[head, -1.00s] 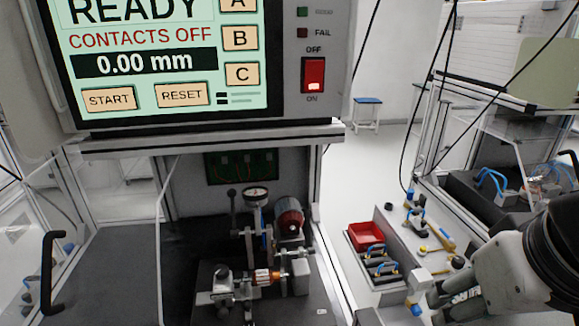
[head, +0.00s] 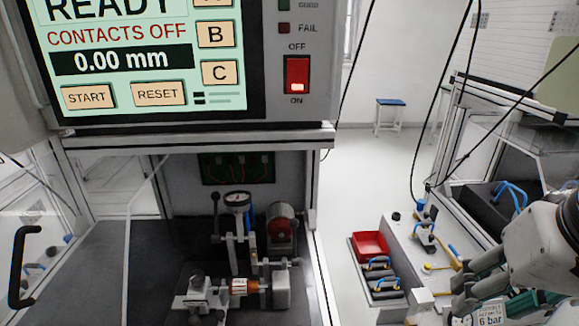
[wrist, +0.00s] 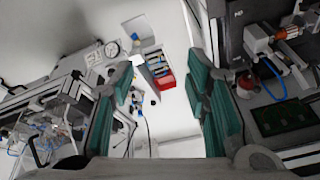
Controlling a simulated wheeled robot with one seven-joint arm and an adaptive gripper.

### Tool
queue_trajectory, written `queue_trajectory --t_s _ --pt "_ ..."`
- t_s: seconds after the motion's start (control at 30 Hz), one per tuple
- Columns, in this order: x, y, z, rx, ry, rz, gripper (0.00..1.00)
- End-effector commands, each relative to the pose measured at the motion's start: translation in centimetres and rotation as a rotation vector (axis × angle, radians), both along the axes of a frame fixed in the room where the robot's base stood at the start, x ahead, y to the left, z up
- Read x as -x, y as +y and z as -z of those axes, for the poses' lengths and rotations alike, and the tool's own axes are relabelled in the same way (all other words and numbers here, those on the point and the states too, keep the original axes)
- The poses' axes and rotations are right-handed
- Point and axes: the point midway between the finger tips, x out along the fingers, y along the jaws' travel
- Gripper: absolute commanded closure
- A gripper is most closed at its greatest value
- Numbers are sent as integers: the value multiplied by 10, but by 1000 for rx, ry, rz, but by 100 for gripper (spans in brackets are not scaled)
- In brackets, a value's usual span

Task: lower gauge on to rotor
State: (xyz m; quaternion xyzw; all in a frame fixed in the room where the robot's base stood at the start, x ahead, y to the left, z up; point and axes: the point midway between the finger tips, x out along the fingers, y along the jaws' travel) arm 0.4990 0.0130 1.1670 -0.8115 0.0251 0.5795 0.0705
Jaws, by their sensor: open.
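The gauge (head: 237,199) is a round white dial on an upright stand inside the test bay, with a black-knobbed lever on its left. The rotor (head: 240,287), orange-copper with a white band, lies horizontally between grey supports below and in front of the dial. I cannot tell whether the gauge touches it. The rotor also shows at the upper right in the wrist view (wrist: 286,33). My gripper (head: 468,285) is at the right of the head view, outside the bay and well away from the gauge. In the wrist view its green-padded fingers (wrist: 165,85) stand apart with nothing between them.
A screen (head: 140,60) reading READY, CONTACTS OFF and 0.00 mm hangs above the bay, beside a lit red switch (head: 297,76). A red tray (head: 370,246) is on the right-hand bench. The bay's left floor (head: 90,260) is clear.

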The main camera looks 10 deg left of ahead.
Motion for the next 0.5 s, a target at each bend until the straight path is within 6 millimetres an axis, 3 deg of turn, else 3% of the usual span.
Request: queue_trajectory --t_s 0.27,0.37,0.5 --pt "-42 24 -7 -124 76 157 57" --pt "-65 38 -8 -190 124 245 57" --pt "-111 65 -7 -312 223 409 57"
